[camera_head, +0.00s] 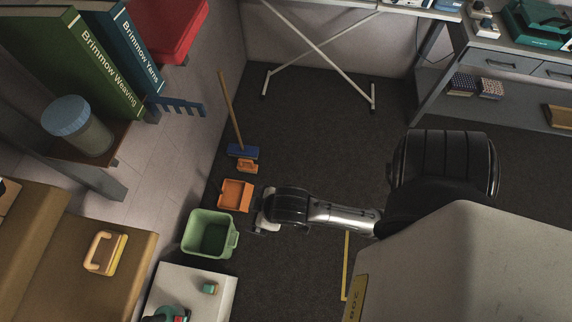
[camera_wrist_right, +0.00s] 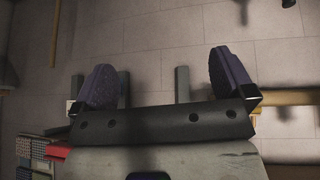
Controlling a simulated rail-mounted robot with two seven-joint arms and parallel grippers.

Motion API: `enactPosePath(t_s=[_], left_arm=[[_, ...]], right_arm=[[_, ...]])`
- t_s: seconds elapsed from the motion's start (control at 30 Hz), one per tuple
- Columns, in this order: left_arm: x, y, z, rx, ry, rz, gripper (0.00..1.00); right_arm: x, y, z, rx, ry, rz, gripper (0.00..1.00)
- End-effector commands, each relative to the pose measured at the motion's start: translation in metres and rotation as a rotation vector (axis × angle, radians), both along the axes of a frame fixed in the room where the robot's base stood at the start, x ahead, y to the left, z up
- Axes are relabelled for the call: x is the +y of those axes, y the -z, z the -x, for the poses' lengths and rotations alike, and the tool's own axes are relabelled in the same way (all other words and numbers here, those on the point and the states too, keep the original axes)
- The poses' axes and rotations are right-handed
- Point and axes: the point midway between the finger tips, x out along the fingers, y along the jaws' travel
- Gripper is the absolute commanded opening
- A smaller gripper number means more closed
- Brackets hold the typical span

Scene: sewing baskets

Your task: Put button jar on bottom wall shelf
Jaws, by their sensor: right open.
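A clear jar with a blue lid (camera_head: 77,125) stands at the left in the head view; its greyish contents are too unclear to name. I cannot tell whether this is the bottom shelf. My right gripper (camera_head: 263,211) is well to the right of the jar and lower in the picture, beside a green bin. In the right wrist view its two dark fingers (camera_wrist_right: 165,78) are wide apart with nothing between them. My left gripper is in neither view.
A brown surface with a yellow-handled object (camera_head: 105,252) is at the lower left. A white-topped cabinet (camera_head: 215,278) stands below the bin. Dark floor (camera_head: 320,145) is clear mid-picture.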

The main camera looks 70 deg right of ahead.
Motion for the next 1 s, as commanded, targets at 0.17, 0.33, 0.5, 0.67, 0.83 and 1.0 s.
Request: enactPosePath(t_s=[0.17,0.33,0.5,0.67,0.83,1.0], left_arm=[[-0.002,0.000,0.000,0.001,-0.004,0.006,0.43],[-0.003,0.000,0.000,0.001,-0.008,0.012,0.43],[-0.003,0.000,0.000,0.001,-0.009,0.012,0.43],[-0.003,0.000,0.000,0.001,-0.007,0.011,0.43],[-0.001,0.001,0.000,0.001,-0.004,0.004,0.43],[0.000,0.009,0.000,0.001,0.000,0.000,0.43]], right_arm=[[-0.003,0.025,0.058,0.174,-0.049,-0.013,1.00],[-0.004,0.031,0.079,0.235,-0.070,-0.019,1.00],[-0.004,0.032,0.080,0.239,-0.074,-0.019,1.00],[-0.004,0.032,0.080,0.239,-0.073,-0.019,1.00],[-0.004,0.031,0.075,0.227,-0.073,-0.018,1.00],[-0.012,0.016,0.032,0.118,-0.086,0.016,1.00]])
